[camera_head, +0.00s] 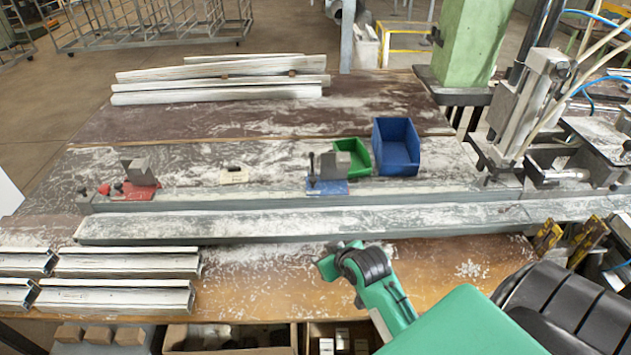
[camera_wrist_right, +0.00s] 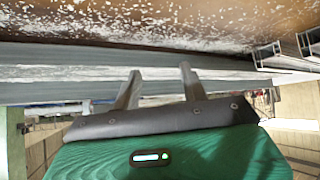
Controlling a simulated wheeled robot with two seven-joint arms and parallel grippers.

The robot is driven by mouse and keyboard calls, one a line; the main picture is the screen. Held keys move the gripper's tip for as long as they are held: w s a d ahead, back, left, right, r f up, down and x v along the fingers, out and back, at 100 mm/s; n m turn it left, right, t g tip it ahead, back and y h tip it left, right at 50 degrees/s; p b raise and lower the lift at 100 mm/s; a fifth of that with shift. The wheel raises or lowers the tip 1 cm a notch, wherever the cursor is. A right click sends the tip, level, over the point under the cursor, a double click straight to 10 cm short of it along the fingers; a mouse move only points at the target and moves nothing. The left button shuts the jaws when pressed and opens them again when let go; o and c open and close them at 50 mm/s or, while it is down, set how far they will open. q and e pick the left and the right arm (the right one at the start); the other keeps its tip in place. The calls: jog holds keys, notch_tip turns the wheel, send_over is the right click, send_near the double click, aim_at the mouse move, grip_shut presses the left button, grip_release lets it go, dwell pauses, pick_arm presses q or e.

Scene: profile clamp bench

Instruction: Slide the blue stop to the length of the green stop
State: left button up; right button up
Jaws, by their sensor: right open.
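The blue stop (camera_head: 327,187) sits on the long rail along the bench, with a grey block and a dark upright screw on it. A red stop (camera_head: 140,190) with a similar grey block sits on the same rail farther left. I cannot make out a green stop in either view. My right gripper (camera_head: 345,256) is in front of the grey profile, nearer me than the blue stop and apart from it. In the right wrist view its two fingers (camera_wrist_right: 160,78) are spread, with nothing seen between them. My left gripper is out of view.
A long grey profile (camera_head: 280,224) lies in front of the rail. A green bin (camera_head: 364,164) and a blue bin (camera_head: 397,167) stand behind it. Short profiles (camera_head: 120,295) lie front left; a clamp machine (camera_head: 525,105) stands right. Bench is bare around my right gripper.

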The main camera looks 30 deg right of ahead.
aim_at(315, 181)
jog(key=w+d+r+m+t+h, duration=0.2)
jog(key=w+d+r+t, duration=0.2)
jog(key=w+d+r, duration=0.5)
jog(key=p+x, duration=0.1)
jog(key=x, duration=0.4)
jog(key=p+x, duration=0.2)
jog(key=x, duration=0.3)
jog(key=shift+w+a, duration=0.15)
jog(key=shift+w, duration=0.25)
jog(key=shift+p+x, duration=0.4)
jog(key=shift+x, duration=0.5)
jog(key=shift+f, duration=0.1)
jog(key=shift+c, duration=0.2)
jog(key=shift+s, duration=0.1)
grip_shut()
